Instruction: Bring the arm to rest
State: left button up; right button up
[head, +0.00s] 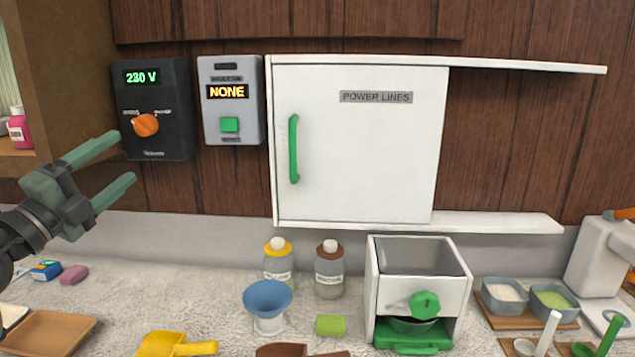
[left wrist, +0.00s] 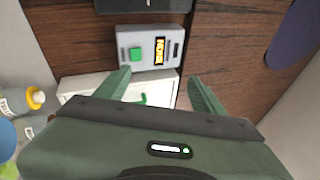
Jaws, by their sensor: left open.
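My left gripper (head: 128,172) is in the head view at the left, with two green fingers spread apart and nothing between them. It is raised above the counter (head: 215,298), in front of the wall and just below and left of the black voltage box. In the left wrist view the fingers of my left gripper (left wrist: 160,90) are also apart and empty. Past them are a grey box with a green button (left wrist: 137,54) and the white cabinet (left wrist: 75,92). My right gripper is not in view.
The black box (head: 152,110) reads 230 V; the grey box (head: 250,128) reads NONE. The white cabinet (head: 360,155) labelled POWER LINES is closed. Below stand two bottles, a blue funnel (head: 268,297), a white machine (head: 415,285) and bowls. A brown tray (head: 45,335) lies lower left.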

pick_arm(q)
jog(key=s+d+f+n+t, duration=0.3)
jog(key=s+d+n+t, duration=0.2)
jog(key=s+a+f+n+g+y, duration=0.2)
jog(key=s+f+n+g+y, duration=0.25)
jog(key=f, duration=0.65)
jog(key=s+a+f+n+g+y, duration=0.1)
jog(key=a+f+n+g+y, duration=0.15)
jog(key=f+n+y, duration=0.45)
jog(key=s+a+f+n+g+y, duration=0.1)
jog(key=s+f+n+g+y, duration=0.2)
jog(key=f+n, duration=0.8)
jog(key=s+d+f+m+g+h, duration=0.35)
jog(key=s+d+f+g, duration=0.3)
jog(key=s+f, duration=0.45)
jog(key=s+d+f+m+g+h, duration=0.2)
jog(key=s+d+f+g+h, duration=0.25)
jog(key=s+d+f, duration=0.45)
notch_tip(320, 180, down, 28)
jog(key=s+a+g, duration=0.2)
jog(key=s, duration=0.1)
jog(key=s+a+f+g+y, duration=0.1)
jog(key=s+a+f, duration=0.1)
jog(key=s+f, duration=1.3)
jog(key=shift+s+a+f, duration=0.2)
jog(key=shift+s+a, duration=0.1)
jog(key=shift+s, duration=0.3)
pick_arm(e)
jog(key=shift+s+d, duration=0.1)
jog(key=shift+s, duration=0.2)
